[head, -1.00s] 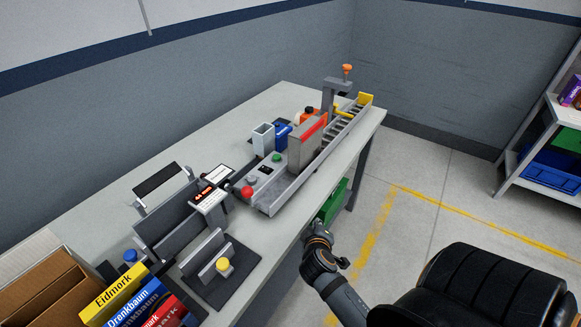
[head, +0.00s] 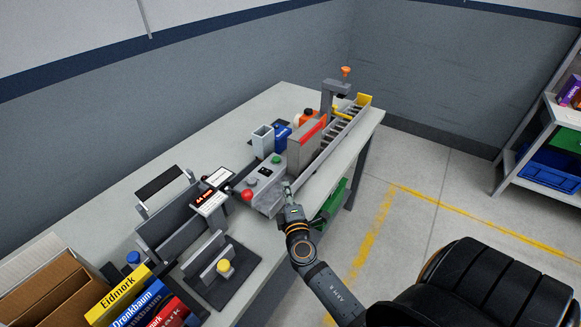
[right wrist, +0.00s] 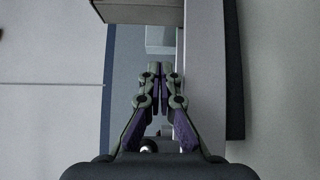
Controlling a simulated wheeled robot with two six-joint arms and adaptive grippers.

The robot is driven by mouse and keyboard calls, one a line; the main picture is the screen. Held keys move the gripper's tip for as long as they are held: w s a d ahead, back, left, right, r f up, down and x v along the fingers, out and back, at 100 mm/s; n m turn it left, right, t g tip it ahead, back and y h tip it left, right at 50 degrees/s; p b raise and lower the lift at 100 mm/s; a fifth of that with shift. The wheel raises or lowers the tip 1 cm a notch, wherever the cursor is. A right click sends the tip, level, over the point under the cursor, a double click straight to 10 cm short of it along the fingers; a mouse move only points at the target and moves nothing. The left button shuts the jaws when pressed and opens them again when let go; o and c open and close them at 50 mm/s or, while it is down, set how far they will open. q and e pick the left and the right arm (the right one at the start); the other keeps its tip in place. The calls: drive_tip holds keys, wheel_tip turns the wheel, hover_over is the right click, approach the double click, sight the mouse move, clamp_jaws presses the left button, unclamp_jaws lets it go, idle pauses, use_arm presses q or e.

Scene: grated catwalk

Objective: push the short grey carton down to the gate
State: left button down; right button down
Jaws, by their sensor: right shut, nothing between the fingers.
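In the right wrist view a pale grey block (right wrist: 160,40), which looks like the short grey carton, lies in a channel straight ahead of my fingers, with a gap between. I cannot pick it out in the head view, where a grey upright housing with a red strip (head: 306,143) stands over that stretch. My right gripper (head: 288,187) is at the near end of the long grey channel (head: 318,161), its fingers shut and empty. It also shows in the right wrist view (right wrist: 159,68). A post with an orange knob (head: 346,71) stands near the channel's far end. My left gripper is out of view.
The channel has a yellow end piece (head: 364,99). A control box with a red button (head: 247,195) adjoins its near end. A blue container (head: 282,130) stands behind. A green bin (head: 333,201) is below the table edge. Bare tabletop (head: 215,145) lies behind.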

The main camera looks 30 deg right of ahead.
sight(288, 161)
drive_tip(key=p+x, duration=0.1)
drive_tip(key=x, duration=0.5)
drive_tip(key=shift+r, duration=0.15)
drive_tip(key=d, duration=0.1)
drive_tip(key=w+d+p, duration=0.1)
drive_tip(key=d, duration=0.1)
drive_tip(key=shift+d, duration=0.1)
drive_tip(key=shift+w+d, duration=0.15)
drive_tip(key=shift+d, duration=0.15)
